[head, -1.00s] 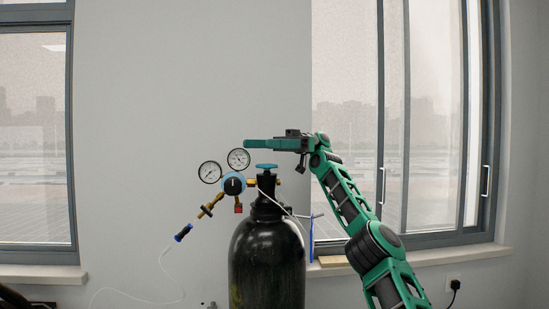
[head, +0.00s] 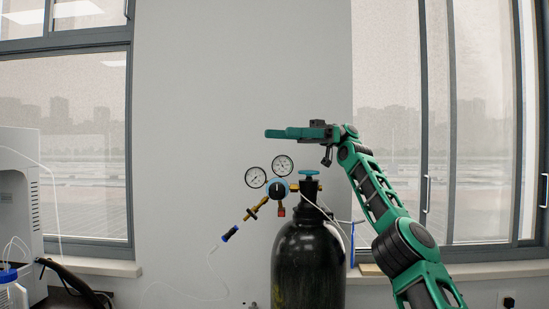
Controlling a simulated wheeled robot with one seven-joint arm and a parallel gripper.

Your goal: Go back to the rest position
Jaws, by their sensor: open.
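My gripper (head: 288,133) is at the end of my green arm, pointing left, in the head view. It is empty and level, a little above the gas cylinder's valve and apart from it. The black gas cylinder (head: 308,262) stands upright below it, with a teal valve handwheel (head: 309,173) on top. A regulator (head: 277,188) with two round gauges (head: 256,177) sits on the cylinder's left side. The gap between my fingers is hard to see from this side angle.
A white machine (head: 18,205) stands at the far left, with a blue-capped bottle (head: 9,289) in front of it. A thin clear hose (head: 208,272) hangs from the regulator's brass fitting (head: 251,211). The wall (head: 215,90) left of my gripper is bare.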

